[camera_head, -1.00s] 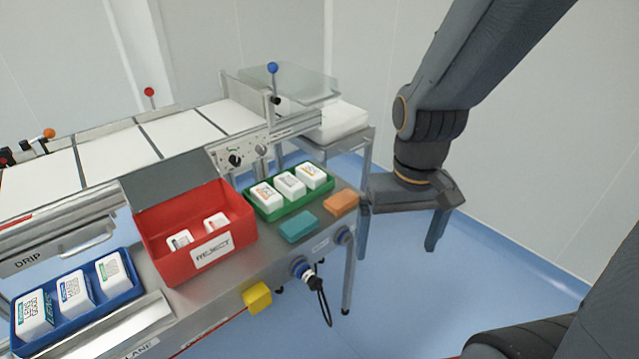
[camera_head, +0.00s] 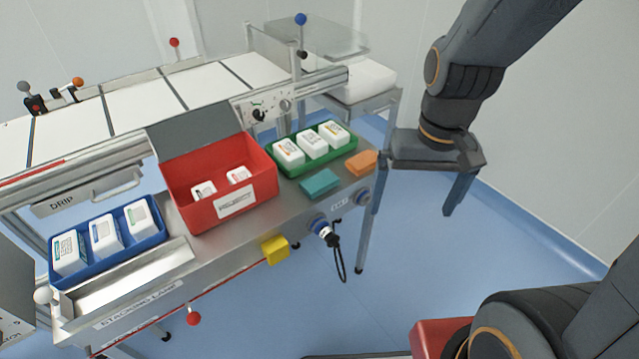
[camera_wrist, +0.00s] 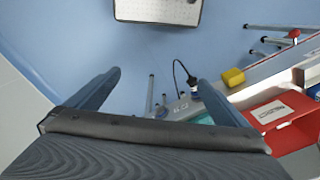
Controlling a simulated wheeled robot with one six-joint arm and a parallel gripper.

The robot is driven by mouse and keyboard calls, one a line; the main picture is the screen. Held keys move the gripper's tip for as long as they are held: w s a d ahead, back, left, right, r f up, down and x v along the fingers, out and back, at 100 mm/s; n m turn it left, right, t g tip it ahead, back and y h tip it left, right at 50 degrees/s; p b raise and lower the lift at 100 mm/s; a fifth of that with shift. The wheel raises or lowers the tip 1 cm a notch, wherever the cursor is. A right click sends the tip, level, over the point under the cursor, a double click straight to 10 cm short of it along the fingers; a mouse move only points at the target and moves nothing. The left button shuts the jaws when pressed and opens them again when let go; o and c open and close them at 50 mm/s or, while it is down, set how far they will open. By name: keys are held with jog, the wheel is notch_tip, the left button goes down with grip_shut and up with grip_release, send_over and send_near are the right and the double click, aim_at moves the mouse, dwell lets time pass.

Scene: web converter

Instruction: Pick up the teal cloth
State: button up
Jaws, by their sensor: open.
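The teal cloth (camera_head: 320,183) is a folded block lying on the metal shelf at the front of the machine, in front of the green tray and left of the orange cloth (camera_head: 362,162). In the wrist view a small part of the teal cloth (camera_wrist: 205,120) shows beside the right finger, which hides the rest. My gripper (camera_head: 413,190) is open and empty, to the right of the cloths and apart from them. Its two fingers point downward in the head view. The open gripper also shows in the wrist view (camera_wrist: 158,85).
A green tray (camera_head: 283,170) with white boxes stands behind the cloth. A red reject bin (camera_head: 205,220) with a raised lid is to its left, then a blue tray (camera_head: 110,258). A yellow block (camera_head: 275,250) and knobs (camera_head: 320,224) stick out in front. Open blue floor lies right.

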jog(key=w+a+f+m+y+p, duration=0.1)
jog(key=w+a+m+y, duration=0.1)
jog(key=w+a+m, duration=0.55)
jog(key=m+t+p, duration=0.3)
jog(key=m, duration=1.8)
send_near(320, 180)
jog(key=f, duration=0.1)
jog(key=b+x, duration=0.4)
jog(key=x, duration=0.3)
jog(key=shift+w+a+f, duration=0.1)
jog(key=shift+a+f, duration=0.05)
jog(key=shift+f, duration=0.05)
jog(key=shift+r, duration=0.1)
jog(key=c, duration=1.2)
jog(key=shift+r, duration=0.15)
notch_tip(320, 180, up, 10)
jog(key=p, duration=0.8)
jog(key=shift+p, duration=0.3)
